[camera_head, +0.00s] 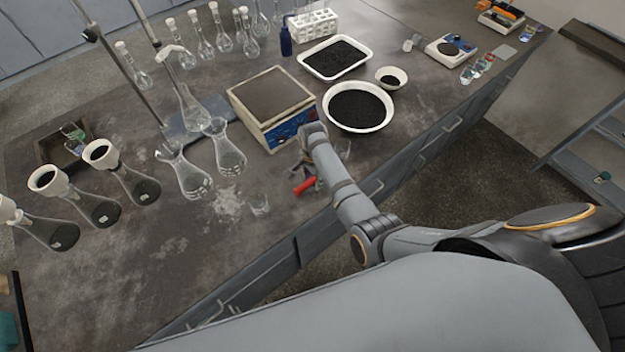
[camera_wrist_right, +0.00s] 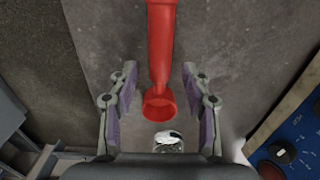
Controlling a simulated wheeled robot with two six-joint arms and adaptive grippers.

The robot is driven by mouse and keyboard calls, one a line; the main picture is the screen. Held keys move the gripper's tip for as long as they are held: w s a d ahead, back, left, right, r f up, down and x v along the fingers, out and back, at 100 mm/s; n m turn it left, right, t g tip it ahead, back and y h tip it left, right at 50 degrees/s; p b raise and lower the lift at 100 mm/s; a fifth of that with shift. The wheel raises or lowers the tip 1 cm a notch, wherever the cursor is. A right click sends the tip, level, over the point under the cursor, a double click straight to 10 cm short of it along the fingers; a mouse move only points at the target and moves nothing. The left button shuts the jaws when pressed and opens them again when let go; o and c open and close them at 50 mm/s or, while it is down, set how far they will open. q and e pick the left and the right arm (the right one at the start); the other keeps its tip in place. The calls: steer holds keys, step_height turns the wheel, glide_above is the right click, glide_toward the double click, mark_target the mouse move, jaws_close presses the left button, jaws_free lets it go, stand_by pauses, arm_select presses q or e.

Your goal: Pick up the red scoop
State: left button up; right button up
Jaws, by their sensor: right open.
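The red scoop (camera_head: 304,185) lies on the dark bench near its front edge, partly covered by my right gripper (camera_head: 312,165) in the head view. In the right wrist view, the red scoop (camera_wrist_right: 161,45) runs from the top edge down between the two fingers of my right gripper (camera_wrist_right: 160,80). Its wider, hollow red end is nearest the palm. The fingers stand apart with a gap on each side of the scoop. The scoop's far end is cut off at the top of the wrist view. My left gripper is not in view.
A balance (camera_head: 270,100) with a blue panel stands just behind the gripper. A white bowl (camera_head: 390,113) of black grains is to its right, and a small beaker (camera_head: 259,204) to its left. Conical flasks (camera_head: 228,155) crowd the left. The bench front edge is close.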

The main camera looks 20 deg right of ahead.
mark_target(312, 178)
steer(key=shift+c, duration=0.2)
jaws_close()
steer(key=shift+r, duration=0.25)
step_height(312, 178, up, 3)
steer(key=shift+f, duration=0.15)
steer(key=s+d+r+b, duration=0.2)
steer(key=s+d+r, duration=0.7)
steer(key=d+r, duration=0.1)
steer(key=shift+d, duration=0.3)
